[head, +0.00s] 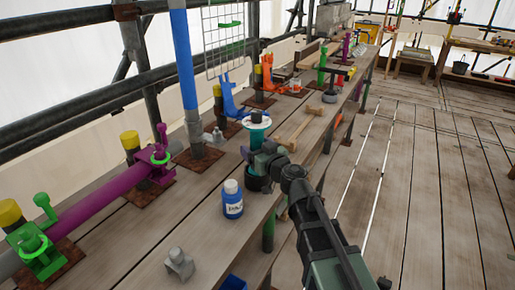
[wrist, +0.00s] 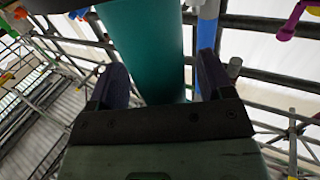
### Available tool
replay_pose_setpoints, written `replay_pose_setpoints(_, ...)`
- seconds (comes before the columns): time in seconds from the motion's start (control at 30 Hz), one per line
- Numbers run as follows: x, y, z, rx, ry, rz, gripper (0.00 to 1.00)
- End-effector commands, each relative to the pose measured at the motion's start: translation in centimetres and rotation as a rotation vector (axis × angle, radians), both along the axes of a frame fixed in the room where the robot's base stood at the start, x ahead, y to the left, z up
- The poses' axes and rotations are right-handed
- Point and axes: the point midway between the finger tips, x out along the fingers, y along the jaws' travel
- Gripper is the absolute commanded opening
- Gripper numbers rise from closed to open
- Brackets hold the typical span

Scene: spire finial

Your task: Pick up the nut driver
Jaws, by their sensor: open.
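A thick teal cylinder (wrist: 148,45) stands between the two dark fingers of my gripper (wrist: 160,72) in the wrist view. The fingers are apart, with a visible gap on the right side; contact on the left is unclear. In the head view, my gripper (head: 258,155) is at an upright teal and dark piece (head: 257,137) topped by a pale disc (head: 256,119). A dark round base (head: 257,181) shows below the gripper. This teal piece may be the nut driver, but its working end is not clearly visible. My gripper hides its middle.
A blue bottle (head: 232,199) stands close in front of the gripper. A wooden mallet (head: 303,126) lies behind to the right. A grey metal fitting (head: 179,263) is at the near edge. A blue post (head: 184,70) and purple clamp (head: 157,160) are to the left.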

Motion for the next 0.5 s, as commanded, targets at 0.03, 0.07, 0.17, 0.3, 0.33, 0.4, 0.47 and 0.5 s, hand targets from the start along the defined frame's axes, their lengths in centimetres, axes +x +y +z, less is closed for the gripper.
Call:
replay_pose_setpoints(0.03, -0.03, 0.0, -0.01, 0.0, 0.0, 0.0, 0.74)
replay_pose_setpoints(0.07, -0.06, -0.02, -0.01, 0.0, 0.0, 0.0, 0.74)
replay_pose_setpoints(0.17, -0.07, -0.04, -0.01, 0.0, 0.0, -0.001, 0.71)
replay_pose_setpoints(0.3, -0.08, -0.06, -0.02, 0.0, 0.0, -0.001, 0.49)
replay_pose_setpoints(0.33, -0.08, -0.06, -0.02, 0.0, 0.0, -0.001, 0.45)
replay_pose_setpoints(0.4, -0.08, -0.07, -0.02, 0.0, 0.0, -0.001, 0.34)
replay_pose_setpoints(0.47, -0.08, -0.07, -0.02, 0.0, 0.0, -0.001, 0.25)
replay_pose_setpoints(0.5, -0.08, -0.07, -0.02, 0.0, 0.0, -0.001, 0.19)
